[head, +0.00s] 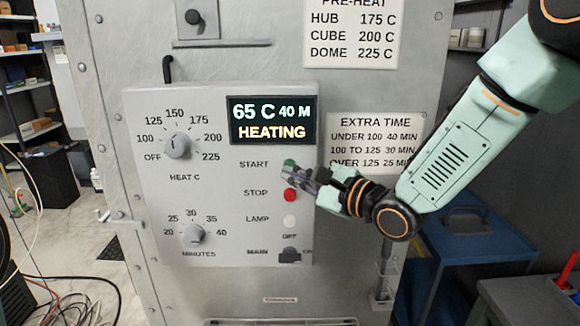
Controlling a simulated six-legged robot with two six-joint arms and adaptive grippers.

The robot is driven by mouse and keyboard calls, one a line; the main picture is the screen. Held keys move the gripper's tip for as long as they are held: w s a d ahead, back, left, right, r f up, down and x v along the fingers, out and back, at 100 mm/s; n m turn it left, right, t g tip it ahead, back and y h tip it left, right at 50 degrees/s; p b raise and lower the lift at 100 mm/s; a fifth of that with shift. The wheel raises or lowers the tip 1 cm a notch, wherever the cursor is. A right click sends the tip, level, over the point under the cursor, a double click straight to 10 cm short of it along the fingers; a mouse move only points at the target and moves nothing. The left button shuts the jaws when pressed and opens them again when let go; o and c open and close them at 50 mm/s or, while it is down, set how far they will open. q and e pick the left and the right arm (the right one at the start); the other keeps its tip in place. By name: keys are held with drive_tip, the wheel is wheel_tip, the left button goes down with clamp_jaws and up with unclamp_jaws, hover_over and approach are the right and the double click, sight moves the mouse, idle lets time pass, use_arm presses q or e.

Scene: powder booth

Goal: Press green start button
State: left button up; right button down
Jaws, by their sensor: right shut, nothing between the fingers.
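The green start button (290,163) sits on the grey control panel (150,228), to the right of the START label and partly hidden by my right gripper. My right gripper (284,172) is shut and empty, its fingertips at the button's lower edge. I cannot tell whether they touch it. The display (272,120) reads 65 C, 40 M, HEATING. The minutes knob (193,236) points to the lower right, near 40. My left gripper is not in view.
The red stop button (291,195) is just below my right gripper, with a pale lamp button (290,221) and the main switch (290,255) lower down. Cables (75,295) lie on the floor at the left.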

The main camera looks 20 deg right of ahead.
drive_tip(key=shift+s, duration=0.1)
drive_tip(key=s, duration=0.2)
drive_tip(key=s+a+p, duration=0.1)
drive_tip(key=s, duration=0.1)
drive_tip(key=shift+s+a, duration=0.2)
drive_tip(key=shift+s, duration=0.1)
drive_tip(key=shift+w, duration=0.1)
idle(0.5)
